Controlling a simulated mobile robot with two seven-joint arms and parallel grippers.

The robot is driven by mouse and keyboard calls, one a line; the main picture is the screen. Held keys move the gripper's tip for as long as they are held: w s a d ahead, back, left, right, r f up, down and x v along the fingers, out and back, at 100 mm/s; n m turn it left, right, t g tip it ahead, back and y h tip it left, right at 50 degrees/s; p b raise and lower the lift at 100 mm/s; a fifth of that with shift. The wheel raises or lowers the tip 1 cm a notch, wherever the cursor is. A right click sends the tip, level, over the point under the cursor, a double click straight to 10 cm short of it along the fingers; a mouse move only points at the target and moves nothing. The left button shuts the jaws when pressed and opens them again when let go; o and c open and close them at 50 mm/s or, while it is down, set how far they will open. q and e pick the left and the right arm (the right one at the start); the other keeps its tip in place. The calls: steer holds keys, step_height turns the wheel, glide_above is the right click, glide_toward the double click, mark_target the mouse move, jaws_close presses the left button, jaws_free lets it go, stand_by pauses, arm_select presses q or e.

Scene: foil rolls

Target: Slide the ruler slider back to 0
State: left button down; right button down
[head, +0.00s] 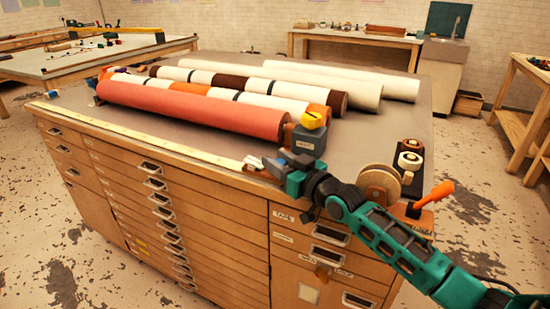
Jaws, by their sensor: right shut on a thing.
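The pale yellow ruler (140,137) runs along the near edge of the cabinet top, from the far left corner toward the middle. The small whitish slider (254,162) is at the ruler's right end. My right gripper (266,163), teal and dark, reaches in from the lower right and is shut on the slider; its fingers hide part of it. The ruler's marks are too small to read. My left gripper is not in view.
A red roll (190,107) lies just behind the ruler, with several other rolls behind it. Tape rolls (410,160) and an orange-handled tool (436,195) are at the right.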

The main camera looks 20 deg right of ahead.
steer(key=shift+s+d, duration=0.1)
steer(key=shift+s, duration=0.1)
steer(key=c, duration=0.8)
jaws_free()
steer(key=v, duration=1.3)
